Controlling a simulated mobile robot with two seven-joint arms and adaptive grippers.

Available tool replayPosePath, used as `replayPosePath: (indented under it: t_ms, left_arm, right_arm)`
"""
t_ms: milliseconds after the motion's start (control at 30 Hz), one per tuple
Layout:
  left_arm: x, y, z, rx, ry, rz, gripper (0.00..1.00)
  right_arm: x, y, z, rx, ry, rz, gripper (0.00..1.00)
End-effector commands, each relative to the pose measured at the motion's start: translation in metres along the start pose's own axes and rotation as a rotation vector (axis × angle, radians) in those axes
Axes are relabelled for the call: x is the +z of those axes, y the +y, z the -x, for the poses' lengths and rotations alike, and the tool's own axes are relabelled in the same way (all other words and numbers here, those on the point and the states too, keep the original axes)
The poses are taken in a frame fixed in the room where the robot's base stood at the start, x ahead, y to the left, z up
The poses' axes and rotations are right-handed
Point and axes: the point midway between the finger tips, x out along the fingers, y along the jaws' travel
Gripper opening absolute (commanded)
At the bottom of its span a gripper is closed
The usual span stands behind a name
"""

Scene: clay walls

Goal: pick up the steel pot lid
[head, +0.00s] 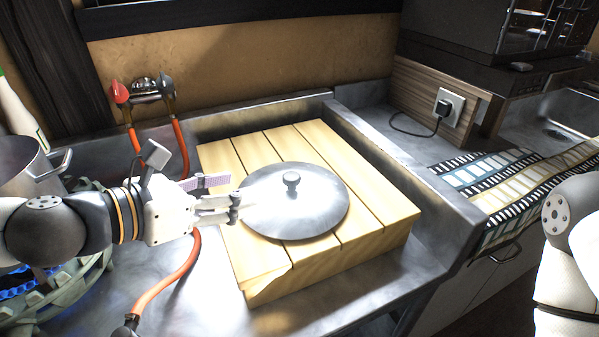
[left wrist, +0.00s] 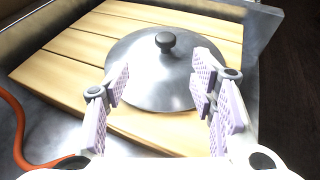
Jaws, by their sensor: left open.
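The steel pot lid (head: 300,212) is a round grey disc with a dark knob (head: 291,179) on top. It lies flat on a slatted wooden board (head: 375,205). My left gripper (head: 233,202) is at the lid's left edge in the head view, its jaws open and empty. In the left wrist view the lid (left wrist: 140,75) lies beyond and between the two spread fingers (left wrist: 162,88), with the knob (left wrist: 166,41) near the top centre, ahead of the fingertips. My right gripper is not in view.
The board sits within a raised metal rim (head: 400,170). A red hose (head: 180,270) runs left of the board. A metal pot (head: 28,165) stands at far left. A patterned cloth (head: 500,190) hangs at right, near a socket with a plug (head: 444,108).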

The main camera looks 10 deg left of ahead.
Motion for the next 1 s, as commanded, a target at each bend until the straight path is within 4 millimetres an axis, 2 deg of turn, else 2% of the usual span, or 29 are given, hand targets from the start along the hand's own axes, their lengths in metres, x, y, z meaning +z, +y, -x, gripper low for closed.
replayPosePath:
  t_ms: [67, 167, 267, 467, 700, 967, 1000]
  left_arm:
    - [-0.003, 0.001, -0.006, -0.001, 0.003, 0.009, 0.51]
    - [-0.013, 0.0, -0.028, -0.006, 0.014, 0.013, 0.51]
    - [-0.011, -0.001, -0.05, -0.005, 0.013, 0.01, 0.51]
    - [-0.002, -0.001, -0.074, -0.001, 0.003, 0.004, 0.51]
    - [0.001, -0.006, -0.116, 0.001, 0.001, 0.005, 0.51]
    - [0.004, -0.006, -0.121, 0.002, -0.003, 0.004, 0.51]
    - [0.004, -0.006, -0.12, 0.002, -0.003, 0.004, 0.44]
  right_arm:
    - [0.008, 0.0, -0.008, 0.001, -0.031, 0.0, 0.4]
    - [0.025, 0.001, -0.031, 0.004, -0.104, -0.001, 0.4]
    - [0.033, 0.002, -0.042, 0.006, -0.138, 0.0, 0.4]
    - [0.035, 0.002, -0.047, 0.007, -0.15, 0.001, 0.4]
    - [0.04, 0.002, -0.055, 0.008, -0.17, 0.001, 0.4]
    - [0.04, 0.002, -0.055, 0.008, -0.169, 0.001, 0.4]
    - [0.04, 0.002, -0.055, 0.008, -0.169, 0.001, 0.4]
